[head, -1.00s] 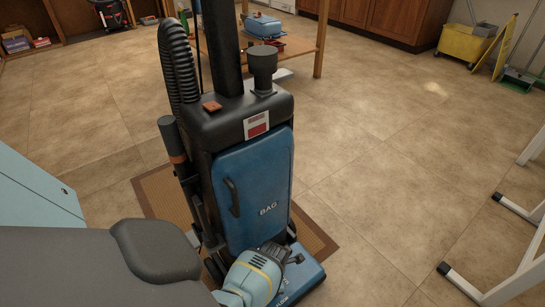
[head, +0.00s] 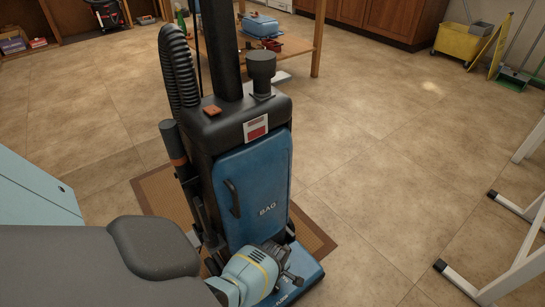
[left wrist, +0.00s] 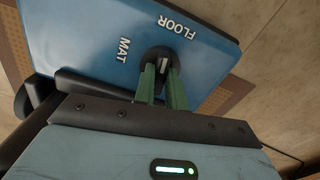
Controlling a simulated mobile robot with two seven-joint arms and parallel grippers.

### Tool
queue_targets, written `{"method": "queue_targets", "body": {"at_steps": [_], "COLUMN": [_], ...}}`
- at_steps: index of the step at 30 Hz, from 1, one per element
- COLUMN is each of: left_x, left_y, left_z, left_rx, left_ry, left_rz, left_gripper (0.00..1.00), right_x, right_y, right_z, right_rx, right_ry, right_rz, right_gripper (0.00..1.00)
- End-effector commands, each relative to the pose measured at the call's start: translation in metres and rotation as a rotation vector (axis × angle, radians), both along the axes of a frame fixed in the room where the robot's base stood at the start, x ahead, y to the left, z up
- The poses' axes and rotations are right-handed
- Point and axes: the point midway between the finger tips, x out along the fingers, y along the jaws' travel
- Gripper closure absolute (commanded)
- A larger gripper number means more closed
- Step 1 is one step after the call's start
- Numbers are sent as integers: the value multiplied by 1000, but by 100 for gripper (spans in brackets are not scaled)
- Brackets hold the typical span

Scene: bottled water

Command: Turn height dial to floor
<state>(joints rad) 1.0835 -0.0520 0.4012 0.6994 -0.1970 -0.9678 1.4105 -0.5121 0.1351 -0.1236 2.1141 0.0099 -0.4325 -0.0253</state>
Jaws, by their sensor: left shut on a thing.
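The upright vacuum (head: 255,190) is blue and black, with a blue bag door and a blue base (head: 310,283) low in front. In the left wrist view, the blue base (left wrist: 215,25) carries white FLOOR and MAT labels. The black round height dial (left wrist: 158,55) sits beside the labels. My left gripper (left wrist: 163,75) has its green fingers shut on the dial's raised grip. The fingers hide part of the dial, and I cannot tell exactly where its pointer is set. In the head view, my left gripper (head: 290,277) is over the base. My right gripper is not in view.
The vacuum stands on a brown-bordered mat (head: 318,240). A white metal frame (head: 500,280) stands at the right. A wooden table (head: 315,45) is behind, with a yellow mop bucket (head: 463,45) at the back right. Open tiled floor lies between.

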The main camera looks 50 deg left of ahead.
Motion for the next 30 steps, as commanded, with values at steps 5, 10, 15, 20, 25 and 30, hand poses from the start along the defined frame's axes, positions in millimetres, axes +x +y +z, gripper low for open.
{"method": "queue_targets", "body": {"at_steps": [5, 10, 15, 20, 25, 30], "left_x": [-1, -1, -1, -1, -1, -1], "left_y": [0, 0, 0, 0, 0, 0], "left_z": [0, 0, 0, -1, -1, -1], "left_rx": [1, 1, 1, 1, 1, 1], "left_ry": [1, 1, 1, 1, 1, 1], "left_rz": [-97, -154, -180, -187, -187, -186], "left_gripper": [100, 100, 100, 100, 100, 77], "right_x": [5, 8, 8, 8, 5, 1], "right_y": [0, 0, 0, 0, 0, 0], "right_z": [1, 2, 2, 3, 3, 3], "right_rx": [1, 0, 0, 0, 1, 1], "right_ry": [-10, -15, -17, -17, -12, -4], "right_rz": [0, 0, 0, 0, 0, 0], "right_gripper": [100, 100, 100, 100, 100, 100]}}
